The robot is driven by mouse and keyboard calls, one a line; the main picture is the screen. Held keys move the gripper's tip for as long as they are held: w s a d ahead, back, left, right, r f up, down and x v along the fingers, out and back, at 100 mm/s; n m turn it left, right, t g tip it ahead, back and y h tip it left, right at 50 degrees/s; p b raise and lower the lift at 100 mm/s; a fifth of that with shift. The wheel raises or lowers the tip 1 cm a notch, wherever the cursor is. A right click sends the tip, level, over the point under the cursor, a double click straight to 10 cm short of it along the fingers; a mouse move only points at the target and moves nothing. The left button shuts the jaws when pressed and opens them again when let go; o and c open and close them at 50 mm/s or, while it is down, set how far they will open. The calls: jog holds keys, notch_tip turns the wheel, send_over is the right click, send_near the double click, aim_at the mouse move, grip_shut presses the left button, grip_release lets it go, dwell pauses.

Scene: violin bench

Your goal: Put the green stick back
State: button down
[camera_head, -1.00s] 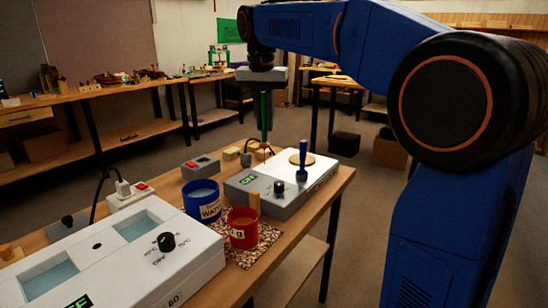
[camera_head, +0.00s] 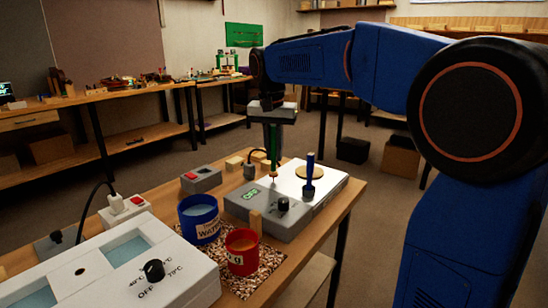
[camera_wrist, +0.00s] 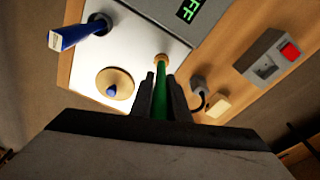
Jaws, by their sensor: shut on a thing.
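My gripper (camera_head: 273,122) is shut on the green stick (camera_head: 273,142) and holds it upright, pointing down. The stick also shows between the fingers in the wrist view (camera_wrist: 160,98). Its lower end has a tan tip (camera_wrist: 161,60) over the white plate of the grey device (camera_head: 300,187), near the plate's left back part. I cannot tell whether the tip touches the plate. A blue stick (camera_head: 309,172) stands upright in a dark base on the same device. A round tan disc (camera_wrist: 115,84) lies on the plate beside the green stick.
A blue cup marked WATER (camera_head: 199,222) and a red cup (camera_head: 241,252) stand left of the device on a speckled mat (camera_head: 262,270). A grey box with a red switch (camera_head: 201,179) and small wooden blocks (camera_head: 234,163) lie behind. A white bath unit (camera_head: 185,285) fills the front left.

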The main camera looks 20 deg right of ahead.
aim_at(272, 127)
jog(key=shift+f, duration=0.95)
jog(key=shift+f, duration=0.15)
jog(key=c, duration=1.7)
grip_release()
jog(key=r, duration=0.4)
jog(key=s+r, duration=0.1)
jog(key=r, duration=0.3)
jog(key=a+r, duration=0.1)
jog(key=r, duration=0.3)
jog(key=shift+s+r, duration=0.1)
jog(key=shift+s, duration=0.15)
